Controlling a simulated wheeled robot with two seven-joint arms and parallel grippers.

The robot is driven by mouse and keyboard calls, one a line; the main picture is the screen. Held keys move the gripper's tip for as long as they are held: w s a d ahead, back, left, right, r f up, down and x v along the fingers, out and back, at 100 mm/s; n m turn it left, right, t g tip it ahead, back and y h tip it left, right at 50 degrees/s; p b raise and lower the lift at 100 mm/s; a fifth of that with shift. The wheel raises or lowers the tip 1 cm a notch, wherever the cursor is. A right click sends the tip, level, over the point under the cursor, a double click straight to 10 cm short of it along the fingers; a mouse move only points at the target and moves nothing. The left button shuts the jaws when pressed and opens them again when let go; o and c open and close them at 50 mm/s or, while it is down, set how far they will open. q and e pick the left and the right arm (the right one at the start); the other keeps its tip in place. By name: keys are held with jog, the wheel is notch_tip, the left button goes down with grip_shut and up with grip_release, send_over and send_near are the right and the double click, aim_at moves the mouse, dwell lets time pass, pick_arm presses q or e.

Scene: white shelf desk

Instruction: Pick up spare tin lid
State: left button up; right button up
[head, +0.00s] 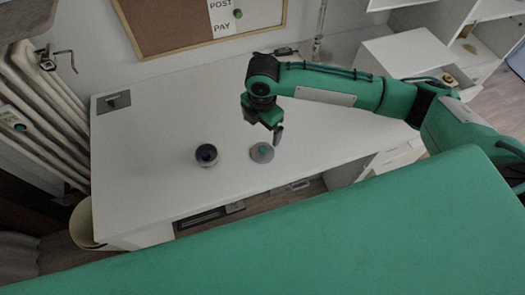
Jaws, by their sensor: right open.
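A small round grey lid (262,153) with a teal knob in its middle lies flat on the white desk, near its front edge. A small round tin (206,155) with a dark top or opening stands to its left, apart from it. My right gripper (264,129) reaches in from the right and points down above and just behind the lid. It is open, with one finger to the right of the lid's far side. Nothing shows between its fingers. I cannot tell the exact height gap. My left gripper is not in view.
The white desk (150,140) is mostly bare around the tin and lid. A dark flat item (114,102) lies at its back left corner. A radiator (40,110) stands at the left, and a white shelf unit (405,52) at the right. A corkboard hangs behind.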

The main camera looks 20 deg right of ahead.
send_over(263, 148)
notch_tip(263, 148, down, 8)
jog(key=shift+s+p, duration=0.1)
jog(key=shift+p, duration=0.35)
jog(key=shift+a+f+p, duration=0.1)
jog(key=shift+f+p, duration=0.5)
jog(key=shift+f, duration=2.15)
jog(key=c, duration=1)
jog(key=shift+c, duration=0.3)
jog(key=shift+r, duration=0.1)
